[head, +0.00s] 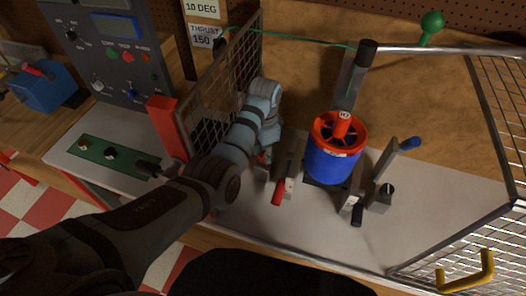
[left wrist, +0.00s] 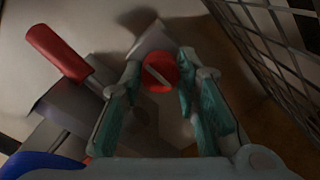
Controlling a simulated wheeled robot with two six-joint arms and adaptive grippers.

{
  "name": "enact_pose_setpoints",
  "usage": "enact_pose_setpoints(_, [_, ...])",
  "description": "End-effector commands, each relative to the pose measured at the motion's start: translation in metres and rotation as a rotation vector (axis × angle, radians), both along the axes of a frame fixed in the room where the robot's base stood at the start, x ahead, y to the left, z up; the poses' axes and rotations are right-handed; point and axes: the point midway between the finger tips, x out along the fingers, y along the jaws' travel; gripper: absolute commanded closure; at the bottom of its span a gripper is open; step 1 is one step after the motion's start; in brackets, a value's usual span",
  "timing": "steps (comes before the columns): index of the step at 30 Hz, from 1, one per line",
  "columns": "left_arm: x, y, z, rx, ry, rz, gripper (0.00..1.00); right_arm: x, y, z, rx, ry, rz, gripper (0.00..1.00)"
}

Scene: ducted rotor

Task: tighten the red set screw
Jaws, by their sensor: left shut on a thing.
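The red set screw (left wrist: 160,72) shows in the left wrist view as a round red head with a pale slot running diagonally. My left gripper (left wrist: 158,88) has its teal fingers on either side of the screw head and is shut on it. In the head view my left gripper (head: 266,152) reaches down just left of the ducted rotor, and the screw is hidden there. The ducted rotor (head: 333,165) has a blue body and a red rim and hub, and stands upright between clamp blocks. My right gripper is not in view.
A red-handled lever (head: 278,192) stands close beside my left gripper, also seen in the left wrist view (left wrist: 60,52). A mesh panel (head: 222,90) rises behind my arm. The plate's front right is clear.

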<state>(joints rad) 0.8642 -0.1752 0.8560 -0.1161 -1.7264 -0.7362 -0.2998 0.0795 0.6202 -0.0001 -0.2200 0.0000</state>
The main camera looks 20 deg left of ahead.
Motion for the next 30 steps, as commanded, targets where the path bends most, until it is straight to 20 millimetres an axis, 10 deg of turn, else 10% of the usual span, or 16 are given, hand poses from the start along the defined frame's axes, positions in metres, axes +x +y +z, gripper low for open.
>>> enact_pose_setpoints(14, [0.000, -0.002, -0.001, -0.004, 0.000, -0.016, 0.99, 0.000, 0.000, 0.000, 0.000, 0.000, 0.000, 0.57])
enact_pose_setpoints(15, [0.000, -0.002, -0.001, -0.004, 0.000, -0.016, 0.65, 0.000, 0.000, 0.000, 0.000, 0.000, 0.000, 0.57])
enact_pose_setpoints(18, [0.000, -0.001, -0.001, -0.004, 0.000, -0.015, 0.51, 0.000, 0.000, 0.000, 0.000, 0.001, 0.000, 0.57])
enact_pose_setpoints(30, [0.001, 0.000, 0.015, -0.002, -0.003, -0.013, 0.51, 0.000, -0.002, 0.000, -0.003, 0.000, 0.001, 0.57])
